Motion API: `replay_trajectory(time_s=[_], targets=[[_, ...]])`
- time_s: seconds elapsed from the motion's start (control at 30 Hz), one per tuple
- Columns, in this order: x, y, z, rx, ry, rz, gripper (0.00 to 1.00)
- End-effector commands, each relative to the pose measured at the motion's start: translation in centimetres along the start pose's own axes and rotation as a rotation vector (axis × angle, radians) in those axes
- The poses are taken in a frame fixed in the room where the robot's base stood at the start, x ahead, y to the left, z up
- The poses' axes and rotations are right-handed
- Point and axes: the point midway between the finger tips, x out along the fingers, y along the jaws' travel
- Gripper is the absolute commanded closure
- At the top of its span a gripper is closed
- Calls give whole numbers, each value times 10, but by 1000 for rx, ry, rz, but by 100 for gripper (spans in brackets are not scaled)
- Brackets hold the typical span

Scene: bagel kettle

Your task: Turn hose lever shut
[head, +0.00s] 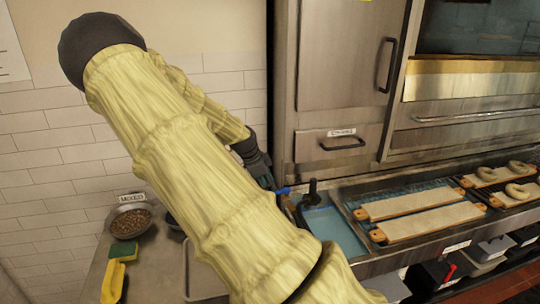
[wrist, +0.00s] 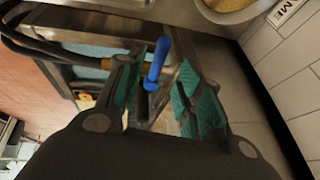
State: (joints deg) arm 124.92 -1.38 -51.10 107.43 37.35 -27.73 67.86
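The hose lever is a blue handle (wrist: 158,62). In the wrist view it lies between the two teal-padded fingers of my gripper (wrist: 160,95), near their tips. The fingers are open with a gap around the lever; I cannot tell whether either one touches it. In the head view a small bit of the blue lever (head: 283,190) shows just beyond my gripper (head: 268,178), at the left end of the basin. A dark hose (wrist: 40,45) runs in from the left in the wrist view. The valve body is mostly hidden by the fingers.
A water-filled basin (head: 333,232) with a black upright fitting (head: 312,193) is right of my gripper. Cloth-covered boards (head: 410,203) and bagels (head: 520,190) lie farther right. A bowl (head: 130,221) and sponge (head: 122,251) sit left. A tall steel cabinet (head: 338,60) stands behind.

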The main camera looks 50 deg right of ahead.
Motion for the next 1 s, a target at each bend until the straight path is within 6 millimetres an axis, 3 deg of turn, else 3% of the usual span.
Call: replay_trajectory(time_s=[0.2,0.4,0.6,1.0], targets=[[-42,-1,0,0,0,-3,64],[-68,-1,-1,2,0,-2,64],[-78,-1,-1,2,1,0,64],[-79,-1,-1,2,1,0,64]])
